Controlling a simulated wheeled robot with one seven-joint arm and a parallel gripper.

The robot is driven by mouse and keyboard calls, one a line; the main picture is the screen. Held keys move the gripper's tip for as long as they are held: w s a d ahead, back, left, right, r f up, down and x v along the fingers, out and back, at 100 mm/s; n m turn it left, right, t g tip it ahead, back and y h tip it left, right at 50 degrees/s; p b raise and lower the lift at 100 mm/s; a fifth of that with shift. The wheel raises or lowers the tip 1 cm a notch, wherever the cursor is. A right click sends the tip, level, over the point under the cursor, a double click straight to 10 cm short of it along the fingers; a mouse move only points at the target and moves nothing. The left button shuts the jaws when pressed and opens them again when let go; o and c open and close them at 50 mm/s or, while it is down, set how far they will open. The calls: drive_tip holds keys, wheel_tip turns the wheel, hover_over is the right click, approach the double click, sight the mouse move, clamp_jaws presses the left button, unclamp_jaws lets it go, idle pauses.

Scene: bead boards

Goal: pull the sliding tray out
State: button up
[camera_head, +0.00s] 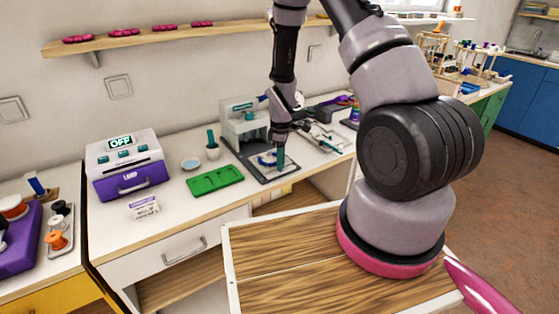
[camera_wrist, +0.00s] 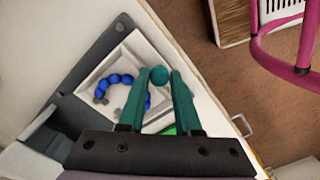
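The sliding tray appears to be the pale square tray (camera_wrist: 171,60) in the wrist view, with an arc of blue beads (camera_wrist: 113,83) on it. It sits on the dark base plate of a grey tabletop machine (camera_head: 240,118). A round teal knob (camera_wrist: 159,75) shows near the tray's edge. My gripper (camera_wrist: 160,72) has its two teal fingers on either side of the knob, apart from each other. Whether they touch the knob is not clear. In the head view my gripper (camera_head: 279,160) points down over the tray, and the knob is hidden.
A wood-topped cart (camera_head: 290,275) stands in front of the bench.

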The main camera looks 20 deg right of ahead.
drive_tip(key=o, duration=0.4)
drive_tip(key=shift+s+d, duration=0.15)
drive_tip(key=shift+s, duration=0.1)
drive_tip(key=shift+c, duration=0.2)
drive_tip(key=shift+w+r, duration=0.1)
wheel_tip(320, 180, up, 11)
drive_tip(key=shift+f, duration=0.2)
